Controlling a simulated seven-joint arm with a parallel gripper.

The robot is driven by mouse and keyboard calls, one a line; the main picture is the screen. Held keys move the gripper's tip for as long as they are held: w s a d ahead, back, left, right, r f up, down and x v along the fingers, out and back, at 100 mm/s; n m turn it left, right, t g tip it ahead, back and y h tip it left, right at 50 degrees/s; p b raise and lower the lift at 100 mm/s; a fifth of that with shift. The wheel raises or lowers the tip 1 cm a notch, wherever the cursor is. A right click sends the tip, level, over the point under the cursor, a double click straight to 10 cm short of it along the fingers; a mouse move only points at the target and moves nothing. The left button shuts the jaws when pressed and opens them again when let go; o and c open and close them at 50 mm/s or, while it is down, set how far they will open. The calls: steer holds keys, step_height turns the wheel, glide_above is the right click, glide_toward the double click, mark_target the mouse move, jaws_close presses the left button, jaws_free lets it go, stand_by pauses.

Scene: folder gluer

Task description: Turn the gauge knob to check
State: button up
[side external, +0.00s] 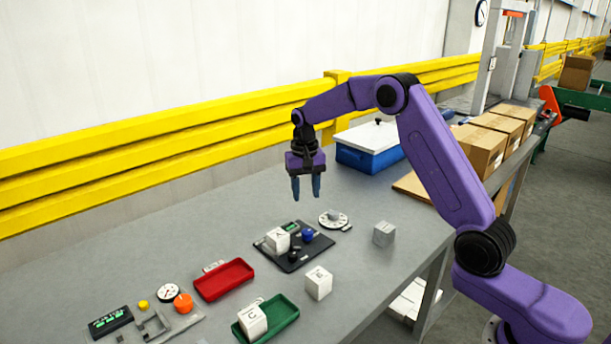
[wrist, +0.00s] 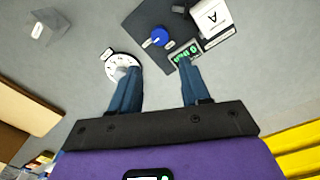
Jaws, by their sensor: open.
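A blue knob (side external: 307,235) sits on a black gauge plate (side external: 291,262) with a small green display, a black knob (side external: 293,254) and a white cube marked A (side external: 278,240). In the wrist view the blue knob (wrist: 161,36) and green display (wrist: 188,52) lie just beyond my fingertips. My gripper (side external: 306,194) is open and empty, pointing down above the table behind the plate; its fingers (wrist: 158,72) show apart. An orange knob (side external: 183,303) sits beside a dial at the lower left. I cannot tell by name which knob is the gauge knob.
A round white dial (side external: 334,219) lies right of the plate, a grey cube (side external: 384,234) further right. A white cube (side external: 319,283), red tray (side external: 224,280) and green tray (side external: 288,318) are nearer the front. A blue bin (side external: 368,158) and cardboard boxes (side external: 480,150) stand behind.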

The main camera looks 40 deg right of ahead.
steer(key=shift+a+r, duration=0.1)
steer(key=shift+r, duration=2.1)
steer(key=shift+a, duration=0.1)
steer(key=s+a+r+n, duration=0.3)
steer(key=s+a+n, duration=0.8)
steer(key=s, duration=0.8)
steer(key=s+d+f+n, duration=0.1)
steer(key=s+n, duration=0.2)
steer(key=s, duration=0.8)
steer(key=s+d+f+n, duration=0.1)
steer(key=s+n, duration=0.3)
steer(key=s, duration=0.8)
steer(key=shift+s+f+y, duration=0.2)
steer(key=shift+f+y, duration=0.1)
steer(key=shift+f, duration=0.25)
steer(key=shift+d, duration=0.1)
